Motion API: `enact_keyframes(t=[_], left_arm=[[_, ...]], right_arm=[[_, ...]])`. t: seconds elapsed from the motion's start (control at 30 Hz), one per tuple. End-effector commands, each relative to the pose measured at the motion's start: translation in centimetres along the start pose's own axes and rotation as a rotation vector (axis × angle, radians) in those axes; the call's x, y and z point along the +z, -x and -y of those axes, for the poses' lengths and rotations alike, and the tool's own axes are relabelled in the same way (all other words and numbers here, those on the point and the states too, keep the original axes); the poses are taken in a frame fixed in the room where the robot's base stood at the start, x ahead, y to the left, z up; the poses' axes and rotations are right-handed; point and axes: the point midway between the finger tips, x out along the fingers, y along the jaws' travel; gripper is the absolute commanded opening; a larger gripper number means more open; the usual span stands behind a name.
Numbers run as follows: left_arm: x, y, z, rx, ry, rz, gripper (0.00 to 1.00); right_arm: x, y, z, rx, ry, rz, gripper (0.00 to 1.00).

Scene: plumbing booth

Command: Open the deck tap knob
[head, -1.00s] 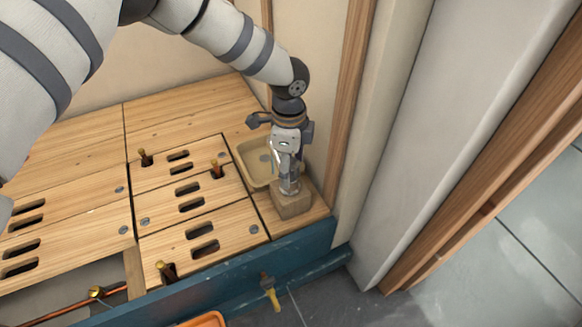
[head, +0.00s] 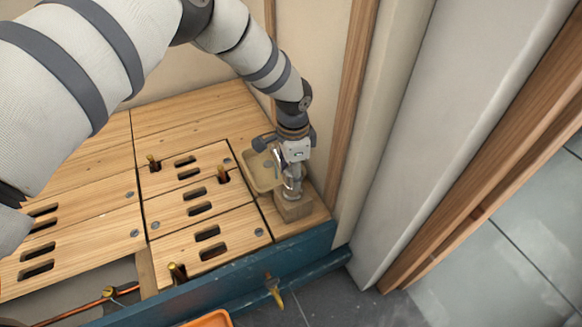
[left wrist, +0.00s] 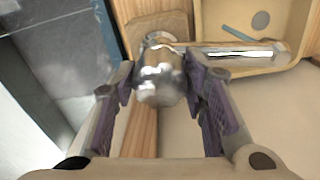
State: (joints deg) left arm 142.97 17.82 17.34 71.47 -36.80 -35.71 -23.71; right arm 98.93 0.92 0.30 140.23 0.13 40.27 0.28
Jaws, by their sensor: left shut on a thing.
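The chrome deck tap stands on a small wooden block (head: 293,208) at the right end of the wooden deck. Its round knob (left wrist: 158,90) shows in the left wrist view, and its spout (left wrist: 235,52) reaches right over the basin. My left gripper (head: 292,180) points down at the tap from above. In the left wrist view its two purple-padded fingers (left wrist: 160,82) are shut on the knob, one on each side. In the head view the gripper hides most of the tap. My right gripper is not in view.
A beige basin (head: 258,172) sits beside the tap, close to the corner walls. Several copper stubs rise through the slotted deck (head: 205,215). A teal front beam (head: 225,272) edges the deck. A yellow-handled valve (head: 274,291) and an orange container (head: 208,320) are below.

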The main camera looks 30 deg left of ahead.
Motion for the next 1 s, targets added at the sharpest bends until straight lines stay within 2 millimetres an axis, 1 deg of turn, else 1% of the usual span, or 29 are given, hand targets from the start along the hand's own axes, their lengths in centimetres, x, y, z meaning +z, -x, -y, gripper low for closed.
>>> enact_keyframes(t=[0.2,0.23,0.27,0.3,0.33,0.57,0.67,0.77,0.9,1.0], left_arm=[[-0.1,0.0,0.1,0.0,0.004,-0.001,0.12],[-0.1,0.0,0.1,0.0,0.003,-0.001,0.42],[-0.1,0.0,0.1,0.0,0.003,-0.001,0.48],[-0.1,0.0,0.1,0.0,0.003,-0.001,0.57],[-0.1,0.0,0.1,0.0,0.002,-0.001,0.6],[0.0,0.0,0.0,0.0,0.001,-0.001,0.6],[-0.1,0.4,0.1,0.0,0.0,-0.001,0.6],[-0.2,2.4,0.1,-0.003,0.0,-0.004,0.6],[-0.1,6.3,0.2,-0.004,0.001,-0.005,0.6],[-0.1,8.8,0.1,-0.002,0.002,-0.005,0.6]], right_arm=[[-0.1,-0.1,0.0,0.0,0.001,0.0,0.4],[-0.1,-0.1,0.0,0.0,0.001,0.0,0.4],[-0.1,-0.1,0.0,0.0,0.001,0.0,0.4],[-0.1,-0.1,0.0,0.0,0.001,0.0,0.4],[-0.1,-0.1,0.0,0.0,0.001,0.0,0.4],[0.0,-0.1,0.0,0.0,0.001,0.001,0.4],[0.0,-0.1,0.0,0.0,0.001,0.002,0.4],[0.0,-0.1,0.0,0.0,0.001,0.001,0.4],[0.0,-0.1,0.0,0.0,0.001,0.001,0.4],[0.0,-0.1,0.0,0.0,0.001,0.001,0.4]])
